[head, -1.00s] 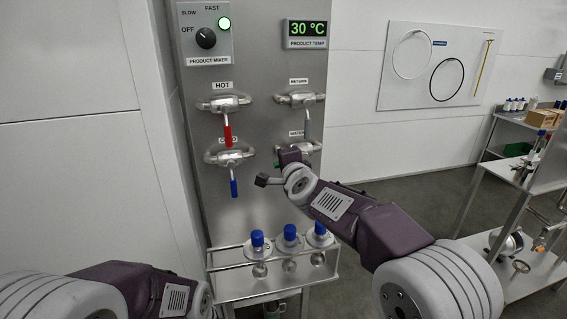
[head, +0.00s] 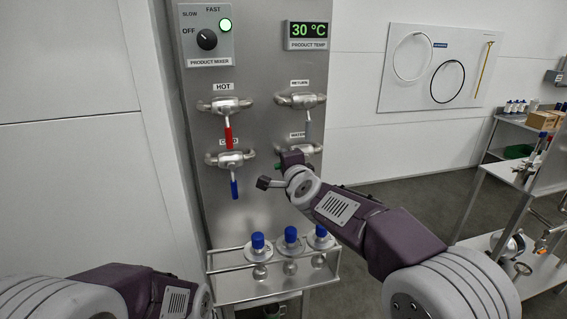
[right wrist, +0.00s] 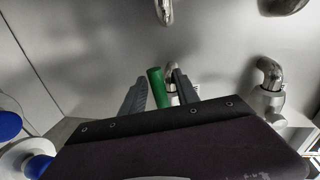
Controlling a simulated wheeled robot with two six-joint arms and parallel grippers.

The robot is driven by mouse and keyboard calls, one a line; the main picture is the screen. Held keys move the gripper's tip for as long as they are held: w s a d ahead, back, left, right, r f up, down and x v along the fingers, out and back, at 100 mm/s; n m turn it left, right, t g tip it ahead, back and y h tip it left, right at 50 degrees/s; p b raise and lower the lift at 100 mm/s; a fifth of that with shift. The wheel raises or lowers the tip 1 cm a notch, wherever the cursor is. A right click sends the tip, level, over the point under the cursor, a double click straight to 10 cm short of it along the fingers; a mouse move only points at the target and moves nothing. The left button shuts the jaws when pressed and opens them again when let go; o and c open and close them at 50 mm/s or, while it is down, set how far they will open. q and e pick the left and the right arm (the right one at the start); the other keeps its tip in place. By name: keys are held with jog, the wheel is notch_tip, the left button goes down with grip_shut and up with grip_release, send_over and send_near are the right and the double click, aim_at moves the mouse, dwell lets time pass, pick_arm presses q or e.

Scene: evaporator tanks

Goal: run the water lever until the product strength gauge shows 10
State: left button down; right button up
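The water lever's green handle (right wrist: 157,88) stands between the two fingers of my right gripper (right wrist: 160,90) in the right wrist view. The fingers are apart, with a gap showing between the handle and the right finger. In the head view the right gripper (head: 290,158) is at the lower right valve under the WATER label (head: 297,134), and its fingers and most of the lever are hidden. My left arm shows at the lower left of the head view, but its gripper is out of view. No product strength gauge shows.
The red hot lever (head: 229,136), blue cold lever (head: 234,187) and grey return lever (head: 308,130) hang nearby. The temperature display (head: 307,30) reads 30 °C. A rack (head: 222,272) with blue-capped bottles is below. A shelf cart (head: 470,200) stands right.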

pick_arm(q)
jog(key=shift+f, duration=0.1)
pick_arm(e)
jog(key=v, duration=0.8)
dwell(5.6)
